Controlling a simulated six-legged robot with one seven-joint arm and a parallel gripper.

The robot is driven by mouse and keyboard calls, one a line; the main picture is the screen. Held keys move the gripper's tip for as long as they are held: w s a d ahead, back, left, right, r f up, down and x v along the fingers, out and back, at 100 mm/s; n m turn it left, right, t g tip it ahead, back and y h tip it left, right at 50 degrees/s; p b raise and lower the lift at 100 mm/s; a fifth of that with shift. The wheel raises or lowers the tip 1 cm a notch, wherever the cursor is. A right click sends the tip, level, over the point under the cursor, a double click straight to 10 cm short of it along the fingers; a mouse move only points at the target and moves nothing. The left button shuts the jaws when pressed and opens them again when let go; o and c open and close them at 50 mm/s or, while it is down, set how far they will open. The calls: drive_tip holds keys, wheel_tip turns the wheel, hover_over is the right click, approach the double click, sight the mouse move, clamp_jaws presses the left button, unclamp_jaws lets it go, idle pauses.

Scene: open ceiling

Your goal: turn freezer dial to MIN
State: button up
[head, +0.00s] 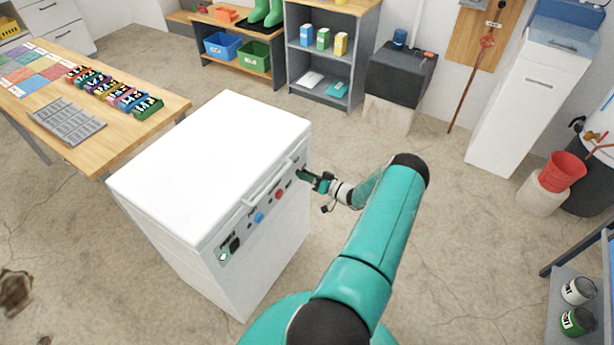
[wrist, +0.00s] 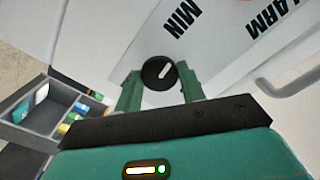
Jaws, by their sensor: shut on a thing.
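The white chest freezer (head: 215,150) stands in the middle of the head view, with a control strip along its upper front edge. In the wrist view its black round dial (wrist: 158,73) has a short white mark slanting to the upper right. The printed word MIN (wrist: 182,17) lies above and to the right of the dial. My gripper (head: 305,176) is at the right end of the strip and hides the dial in the head view. In the wrist view its green fingers (wrist: 159,86) are shut on the dial, one on either side.
Beside it on the strip are a red round part (head: 279,194), a blue one (head: 259,217) and a handle (head: 268,184). A wooden table (head: 150,80) with colored items stands at left. Floor right of my arm is clear. A red bucket (head: 562,171) is farther right.

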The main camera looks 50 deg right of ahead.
drive_tip(key=shift+d, duration=0.1)
idle(0.4)
drive_tip(key=o, duration=1)
drive_tip(key=shift+c, duration=0.2)
drive_tip(key=shift+s, duration=0.15)
drive_tip(key=s+d, duration=0.1)
drive_tip(key=s, duration=1.2)
drive_tip(key=shift+s, duration=0.25)
